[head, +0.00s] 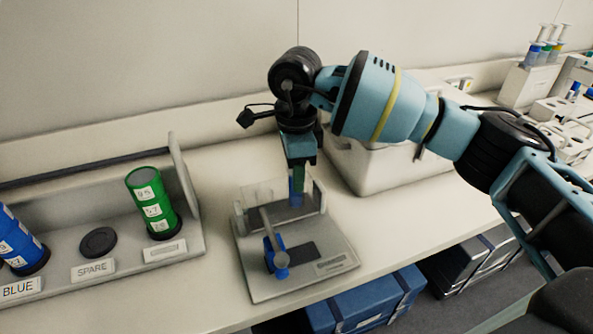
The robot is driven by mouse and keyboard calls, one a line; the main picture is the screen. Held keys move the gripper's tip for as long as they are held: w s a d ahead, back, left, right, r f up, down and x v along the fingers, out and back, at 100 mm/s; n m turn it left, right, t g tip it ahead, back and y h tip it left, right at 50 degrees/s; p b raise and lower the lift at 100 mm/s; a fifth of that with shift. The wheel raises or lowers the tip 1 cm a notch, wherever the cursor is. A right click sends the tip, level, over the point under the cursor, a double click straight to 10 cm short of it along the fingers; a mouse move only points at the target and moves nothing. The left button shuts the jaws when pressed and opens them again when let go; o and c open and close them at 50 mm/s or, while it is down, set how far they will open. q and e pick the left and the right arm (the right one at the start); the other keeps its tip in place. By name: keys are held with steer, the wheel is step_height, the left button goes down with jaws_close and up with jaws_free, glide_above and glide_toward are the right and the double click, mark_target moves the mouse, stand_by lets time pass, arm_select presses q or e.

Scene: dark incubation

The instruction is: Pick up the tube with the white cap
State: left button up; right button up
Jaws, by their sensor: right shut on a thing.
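My right gripper (297,186) points straight down over the grey bench device (300,286), which has a clear upright panel (258,192). The gripper is shut on a narrow thing, mostly hidden between the fingers. I cannot tell for sure that it is the tube, and no white cap shows there. The fingertips are low, at the clear panel; whether they touch it I cannot tell. In front of them, the device has a grey lever and a blue part (271,257). My left gripper is out of view.
A grey holder on the left carries a green cylinder (152,204), a blue cylinder (15,240) and an empty "SPARE" place (98,242). A pale bin (385,166) stands behind my right arm. Racks with tubes (545,50) stand far right. Blue boxes (368,300) lie below the bench edge.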

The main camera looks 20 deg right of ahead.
steer(key=shift+w, duration=0.1)
steer(key=o, duration=1.1)
steer(key=shift+c, duration=0.2)
steer(key=shift+r, duration=0.1)
steer(key=shift+r, duration=3.8)
